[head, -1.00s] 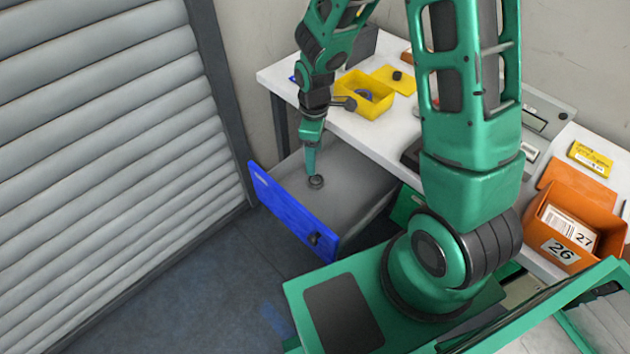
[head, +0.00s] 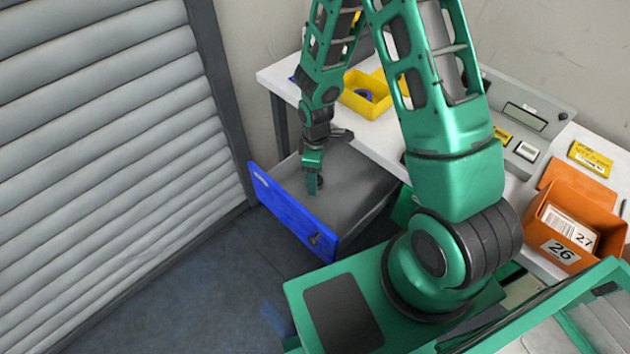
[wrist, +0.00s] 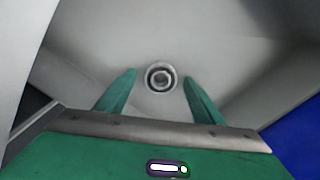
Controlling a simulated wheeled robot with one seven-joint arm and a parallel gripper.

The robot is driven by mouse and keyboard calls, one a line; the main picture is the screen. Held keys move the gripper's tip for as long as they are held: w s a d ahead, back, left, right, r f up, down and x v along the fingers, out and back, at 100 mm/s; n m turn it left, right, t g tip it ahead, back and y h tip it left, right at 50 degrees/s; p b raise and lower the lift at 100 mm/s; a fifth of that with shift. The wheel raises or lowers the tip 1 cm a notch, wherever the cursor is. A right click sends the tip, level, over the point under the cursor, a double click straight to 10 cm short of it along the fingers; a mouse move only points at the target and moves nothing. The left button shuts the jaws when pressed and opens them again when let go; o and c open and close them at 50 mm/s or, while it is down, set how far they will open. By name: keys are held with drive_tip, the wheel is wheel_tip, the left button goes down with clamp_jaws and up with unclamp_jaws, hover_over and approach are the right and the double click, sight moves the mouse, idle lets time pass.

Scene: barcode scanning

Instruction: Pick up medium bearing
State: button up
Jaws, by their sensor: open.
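The medium bearing (wrist: 161,77) is a grey metal ring lying on the floor of the open blue-fronted drawer (head: 288,213). In the wrist view it sits just ahead of the fingertips, about centred between them. My gripper (wrist: 158,80) is open and empty, its two green fingers spread on either side of the bearing's line. I cannot tell the exact height gap.
Drawer walls enclose my gripper. The white table (head: 378,137) carries a yellow bin (head: 364,107) with a dark ring-like part inside and a grey device with a display (head: 525,116). An orange bin (head: 574,217) marked 26 stands at right. The rest of the drawer looks empty.

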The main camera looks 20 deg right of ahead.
drive_tip(key=shift+f, duration=0.15)
drive_tip(key=c, duration=1.2)
